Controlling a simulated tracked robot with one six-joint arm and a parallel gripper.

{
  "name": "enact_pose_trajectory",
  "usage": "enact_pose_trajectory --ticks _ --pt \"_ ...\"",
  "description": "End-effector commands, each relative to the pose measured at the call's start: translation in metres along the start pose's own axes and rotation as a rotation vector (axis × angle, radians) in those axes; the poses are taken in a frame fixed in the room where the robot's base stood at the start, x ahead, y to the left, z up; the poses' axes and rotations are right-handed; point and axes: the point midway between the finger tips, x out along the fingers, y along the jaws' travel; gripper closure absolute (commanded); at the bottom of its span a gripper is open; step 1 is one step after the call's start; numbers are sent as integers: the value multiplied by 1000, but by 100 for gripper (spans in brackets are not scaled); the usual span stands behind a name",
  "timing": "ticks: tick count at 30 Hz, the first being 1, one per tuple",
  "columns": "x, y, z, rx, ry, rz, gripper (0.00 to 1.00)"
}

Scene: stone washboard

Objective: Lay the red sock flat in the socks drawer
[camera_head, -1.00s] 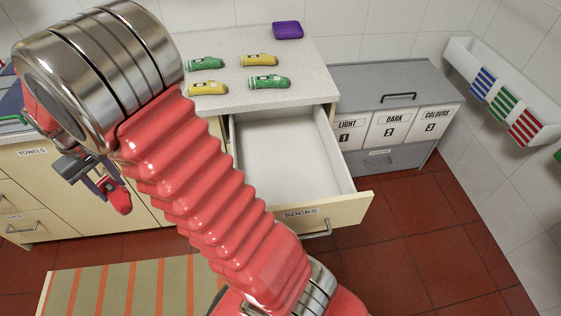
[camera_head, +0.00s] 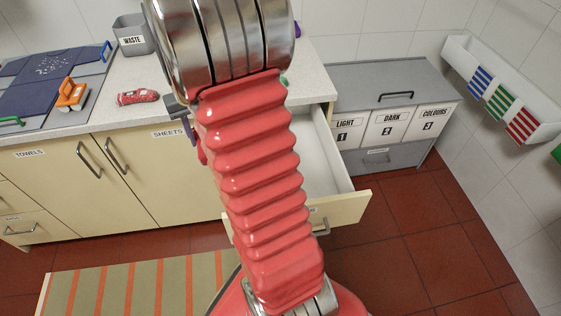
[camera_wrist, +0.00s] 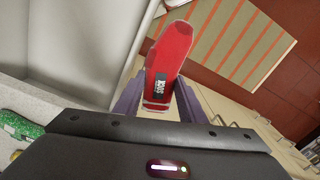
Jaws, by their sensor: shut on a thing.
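My gripper (camera_wrist: 157,105) is shut on a red sock (camera_wrist: 168,62), which has a dark label and sticks out beyond the fingers in the wrist view. In the head view the gripper (camera_head: 186,118) and a bit of the sock (camera_head: 202,152) show left of my arm, mostly hidden. The socks drawer (camera_head: 347,209) is open, and its pale inside looks bare where it shows. My arm covers its left part. In the wrist view the drawer (camera_wrist: 85,45) lies left of the sock, with its wall close beside it.
A second red rolled sock (camera_head: 138,97) lies on the counter beside an orange-handled tool (camera_head: 71,95). A grey waste bin (camera_head: 134,36) stands behind. A green sock (camera_wrist: 18,125) is on the counter near the drawer. Grey laundry bins (camera_head: 385,128) stand right of the drawer.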

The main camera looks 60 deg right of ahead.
Motion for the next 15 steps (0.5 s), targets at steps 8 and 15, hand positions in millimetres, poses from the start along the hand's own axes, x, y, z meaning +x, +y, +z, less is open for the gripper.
enact_pose_trajectory --ticks 8,15 --pt "-1 84 40 171 0 0 85" --pt "4 120 72 255 -2 0 85"
